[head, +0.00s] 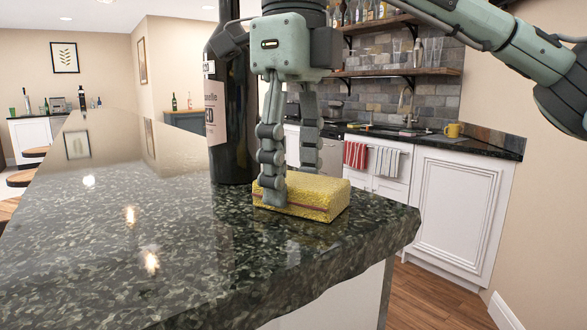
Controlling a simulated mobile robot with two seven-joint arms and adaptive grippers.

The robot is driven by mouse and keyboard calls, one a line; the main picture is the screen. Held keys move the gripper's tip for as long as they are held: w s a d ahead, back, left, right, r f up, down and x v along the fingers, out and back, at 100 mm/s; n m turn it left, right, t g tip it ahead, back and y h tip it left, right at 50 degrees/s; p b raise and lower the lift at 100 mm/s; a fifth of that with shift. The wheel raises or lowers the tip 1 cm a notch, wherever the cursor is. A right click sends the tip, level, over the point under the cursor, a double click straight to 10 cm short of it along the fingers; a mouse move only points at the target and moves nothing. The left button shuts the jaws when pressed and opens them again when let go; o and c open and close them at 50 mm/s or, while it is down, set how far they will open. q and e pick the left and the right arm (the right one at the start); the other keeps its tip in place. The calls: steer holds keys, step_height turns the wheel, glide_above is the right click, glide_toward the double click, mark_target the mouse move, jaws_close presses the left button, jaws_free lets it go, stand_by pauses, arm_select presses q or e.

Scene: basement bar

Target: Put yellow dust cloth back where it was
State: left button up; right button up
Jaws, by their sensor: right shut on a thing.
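The yellow dust cloth (322,203) looks like a thick folded block with a dark reddish line along its side. It is at the dark stone bar top, close to its right corner; I cannot tell whether it rests on the stone or is just above it. My right gripper (288,183) points down with its fingers on either side of the cloth and is shut on it. The near finger hides part of the cloth's front. My left gripper is not in view.
A large dark bottle (232,125) stands on the bar top (120,245) just left of and behind the cloth. The bar top's front and left are clear. Its edge drops off right of the cloth. A back counter (365,132) with a yellow mug (452,130) lies beyond.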

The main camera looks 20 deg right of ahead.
mark_target(293, 178)
steer(key=o, duration=1.1)
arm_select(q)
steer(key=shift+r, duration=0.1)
arm_select(e)
step_height(293, 178, up, 6)
steer(key=shift+r+p, duration=0.1)
steer(key=shift+p, duration=0.55)
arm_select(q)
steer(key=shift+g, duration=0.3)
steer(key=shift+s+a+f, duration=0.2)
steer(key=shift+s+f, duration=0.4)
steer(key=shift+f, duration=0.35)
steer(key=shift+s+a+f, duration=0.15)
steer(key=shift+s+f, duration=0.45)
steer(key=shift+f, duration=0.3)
arm_select(e)
steer(key=shift+r, duration=3.05)
